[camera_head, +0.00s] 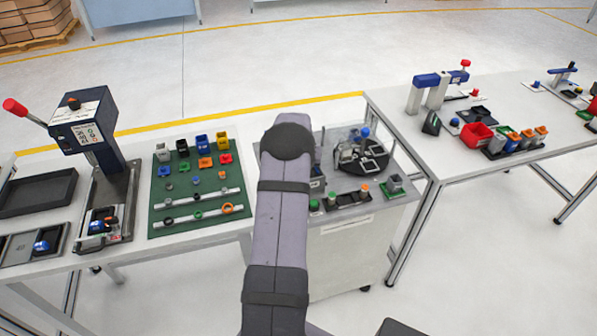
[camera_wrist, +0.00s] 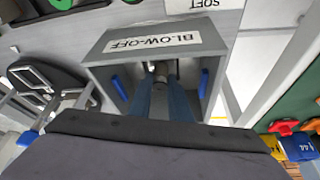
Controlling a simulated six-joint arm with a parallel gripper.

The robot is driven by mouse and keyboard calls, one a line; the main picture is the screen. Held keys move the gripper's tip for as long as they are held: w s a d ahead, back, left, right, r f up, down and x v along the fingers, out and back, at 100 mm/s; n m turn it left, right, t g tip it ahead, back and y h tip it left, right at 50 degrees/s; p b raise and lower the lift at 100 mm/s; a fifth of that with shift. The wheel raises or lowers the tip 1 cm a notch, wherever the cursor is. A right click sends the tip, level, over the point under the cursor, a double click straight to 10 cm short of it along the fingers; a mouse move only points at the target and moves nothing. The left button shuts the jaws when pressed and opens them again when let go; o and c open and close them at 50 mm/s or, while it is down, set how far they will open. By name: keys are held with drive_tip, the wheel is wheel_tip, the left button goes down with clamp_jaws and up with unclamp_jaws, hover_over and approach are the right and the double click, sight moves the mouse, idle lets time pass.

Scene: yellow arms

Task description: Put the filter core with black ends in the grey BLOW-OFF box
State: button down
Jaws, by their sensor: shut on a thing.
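The grey BLOW-OFF box (camera_wrist: 222,50) fills the middle of the wrist view, with its white label upside down. My gripper (camera_wrist: 162,76) has its two blue fingers reaching into the box's open front. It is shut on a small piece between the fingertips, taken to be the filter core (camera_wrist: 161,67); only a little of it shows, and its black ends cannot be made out. Whether it touches the box's floor cannot be told. In the head view my own arm hides the gripper and the core.
Blue strips line both inner sides of the box, close beside the fingers. A dark round turntable (camera_head: 374,163) stands on the bench at right of my arm. A rack with several coloured pieces (camera_head: 347,199) lies at the front. A green mat (camera_head: 172,212) with small bins lies left.

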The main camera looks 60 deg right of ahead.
drive_tip(key=shift+f, duration=0.15)
drive_tip(key=c, duration=1.6)
unclamp_jaws()
drive_tip(key=shift+c, duration=0.2)
drive_tip(key=shift+r, duration=0.3)
drive_tip(key=b+v, duration=0.2)
drive_tip(key=v, duration=0.9)
drive_tip(key=shift+r, duration=0.4)
drive_tip(key=shift+a, duration=0.2)
